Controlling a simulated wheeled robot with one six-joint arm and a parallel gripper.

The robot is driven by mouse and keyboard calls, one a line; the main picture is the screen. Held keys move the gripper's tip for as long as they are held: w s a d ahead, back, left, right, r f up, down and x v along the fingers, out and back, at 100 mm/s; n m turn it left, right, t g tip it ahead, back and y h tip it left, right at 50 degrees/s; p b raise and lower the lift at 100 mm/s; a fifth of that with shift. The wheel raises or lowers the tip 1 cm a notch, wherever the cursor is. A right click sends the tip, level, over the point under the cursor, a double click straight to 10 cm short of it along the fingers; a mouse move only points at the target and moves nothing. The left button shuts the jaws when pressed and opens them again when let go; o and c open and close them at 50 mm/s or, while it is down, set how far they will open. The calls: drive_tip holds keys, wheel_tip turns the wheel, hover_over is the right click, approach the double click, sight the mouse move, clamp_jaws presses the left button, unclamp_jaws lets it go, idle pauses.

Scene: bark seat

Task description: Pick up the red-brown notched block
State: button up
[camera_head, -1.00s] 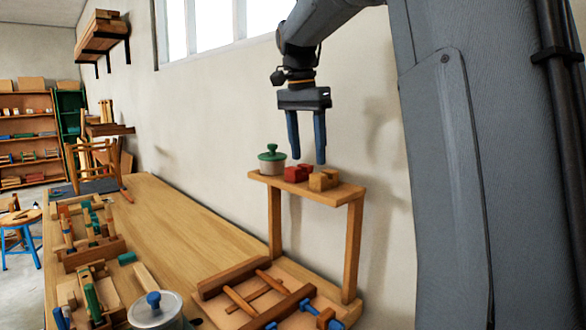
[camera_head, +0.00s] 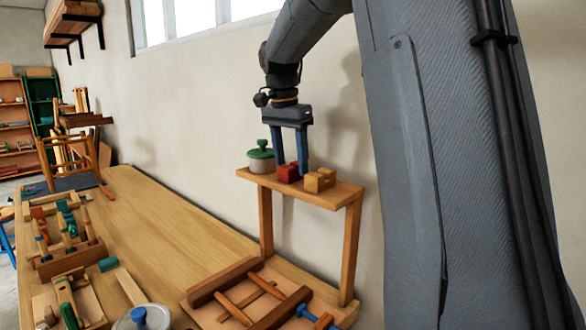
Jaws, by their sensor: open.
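The red-brown notched block (camera_head: 287,174) sits on a small raised wooden shelf (camera_head: 330,198) above the workbench. My gripper (camera_head: 290,170) points straight down with its two blue fingers open. The fingertips are at about the block's height in the picture, one finger at its left and one at its right. I cannot tell whether they touch the block, and part of it is hidden by the fingers.
A pale pot with a green lid (camera_head: 261,158) stands close on the left of the block. A yellow-brown notched block (camera_head: 319,181) stands close on the right. The wall is behind the shelf. Wooden frames and tools lie on the workbench (camera_head: 165,225) below.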

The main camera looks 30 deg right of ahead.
drive_tip(key=shift+f, duration=0.7)
drive_tip(key=c, duration=1.2)
drive_tip(key=shift+o, duration=0.2)
drive_tip(key=shift+r, duration=0.15)
wheel_tip(320, 180, up, 10)
drive_tip(key=b, duration=0.2)
